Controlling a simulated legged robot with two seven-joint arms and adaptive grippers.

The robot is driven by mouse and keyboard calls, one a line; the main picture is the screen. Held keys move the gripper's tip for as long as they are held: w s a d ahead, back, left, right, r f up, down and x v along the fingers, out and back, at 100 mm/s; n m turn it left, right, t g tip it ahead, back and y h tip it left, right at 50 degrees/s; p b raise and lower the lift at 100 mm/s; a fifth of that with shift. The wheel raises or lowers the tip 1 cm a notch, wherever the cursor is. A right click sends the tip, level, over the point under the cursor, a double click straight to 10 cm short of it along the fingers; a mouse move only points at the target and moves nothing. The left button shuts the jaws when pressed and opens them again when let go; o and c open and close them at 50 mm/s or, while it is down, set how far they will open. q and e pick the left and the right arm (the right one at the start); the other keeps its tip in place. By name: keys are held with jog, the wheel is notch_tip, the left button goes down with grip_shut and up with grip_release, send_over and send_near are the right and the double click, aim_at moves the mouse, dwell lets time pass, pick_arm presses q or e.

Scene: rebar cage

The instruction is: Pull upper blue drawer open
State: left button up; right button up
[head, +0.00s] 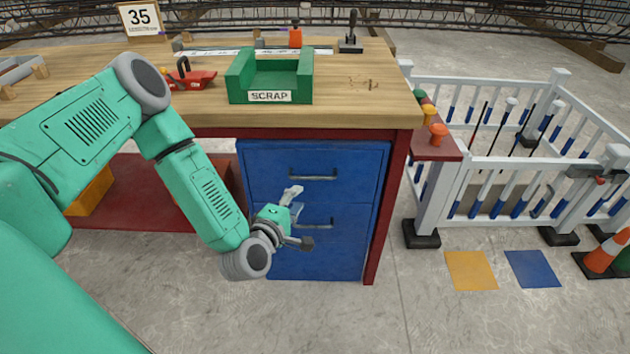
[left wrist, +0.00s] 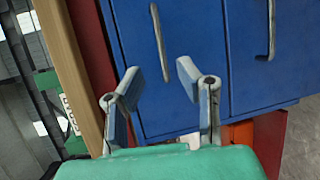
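The upper blue drawer (head: 270,165) sits under the workbench top and looks shut, flush with the cabinet front. Its grey bar handle (head: 313,178) is in plain view and free. My left gripper (head: 299,219) is open and empty, in front of the cabinet and lower in the picture than that handle. In the left wrist view its two fingers (left wrist: 160,78) are spread, with the upper drawer (left wrist: 190,30) and its handle (left wrist: 159,42) beyond them, apart from the fingers. My right gripper is in neither view.
A middle blue drawer (head: 350,240) with its own handle lies below, partly behind my left gripper. The wooden top (head: 365,105) overhangs the drawers and holds a green SCRAP bin (head: 240,85). A white railing (head: 520,190) stands to the right. Floor in front is clear.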

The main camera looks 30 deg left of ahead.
aim_at(314, 179)
pick_arm(q)
jog(key=b+x, duration=0.2)
jog(key=x, duration=0.9)
jog(key=shift+a+f, duration=0.15)
jog(key=shift+w, duration=0.1)
grip_shut()
